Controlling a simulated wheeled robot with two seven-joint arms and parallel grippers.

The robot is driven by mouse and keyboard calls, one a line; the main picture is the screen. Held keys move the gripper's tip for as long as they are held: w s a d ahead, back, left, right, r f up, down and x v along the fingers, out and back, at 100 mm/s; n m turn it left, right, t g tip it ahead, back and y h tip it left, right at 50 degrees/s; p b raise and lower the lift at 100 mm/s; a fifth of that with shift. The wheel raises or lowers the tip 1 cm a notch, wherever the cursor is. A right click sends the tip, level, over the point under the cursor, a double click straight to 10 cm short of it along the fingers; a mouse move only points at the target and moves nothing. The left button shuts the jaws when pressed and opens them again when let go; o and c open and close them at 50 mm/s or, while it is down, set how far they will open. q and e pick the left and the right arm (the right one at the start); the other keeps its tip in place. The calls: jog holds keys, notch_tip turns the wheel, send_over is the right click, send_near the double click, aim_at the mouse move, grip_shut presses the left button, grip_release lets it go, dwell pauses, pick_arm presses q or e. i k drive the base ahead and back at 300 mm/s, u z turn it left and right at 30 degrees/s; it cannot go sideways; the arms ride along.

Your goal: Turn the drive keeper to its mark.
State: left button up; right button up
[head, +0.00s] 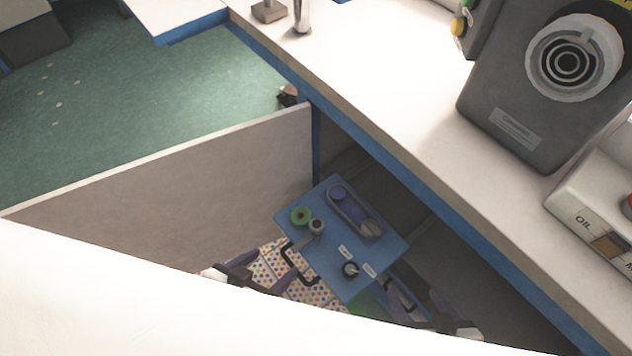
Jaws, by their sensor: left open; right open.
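A blue panel (318,251) stands low between my arms. The label text is too small to read. I cannot tell for sure whether this knob is the drive keeper, or where its mark is. My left gripper (263,274) is open, to the left of the panel and apart from the knob. My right gripper (396,294) is open, near the panel's lower right edge. Neither gripper holds anything that I can see.
The panel also bears a green ring (300,216), a grey cylinder (316,227) and a long dark blue plate (349,208). A dotted cloth (311,290) lies beside it. A grey partition (190,165) and a white bench (400,110) with a grey machine (520,115) bound the space.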

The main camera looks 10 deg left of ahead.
aim_at(317, 224)
jog(key=z, duration=2.15)
jog(key=k, duration=0.9)
jog(key=u, duration=2.05)
jog(key=i, duration=0.5)
jog(key=z, duration=0.05)
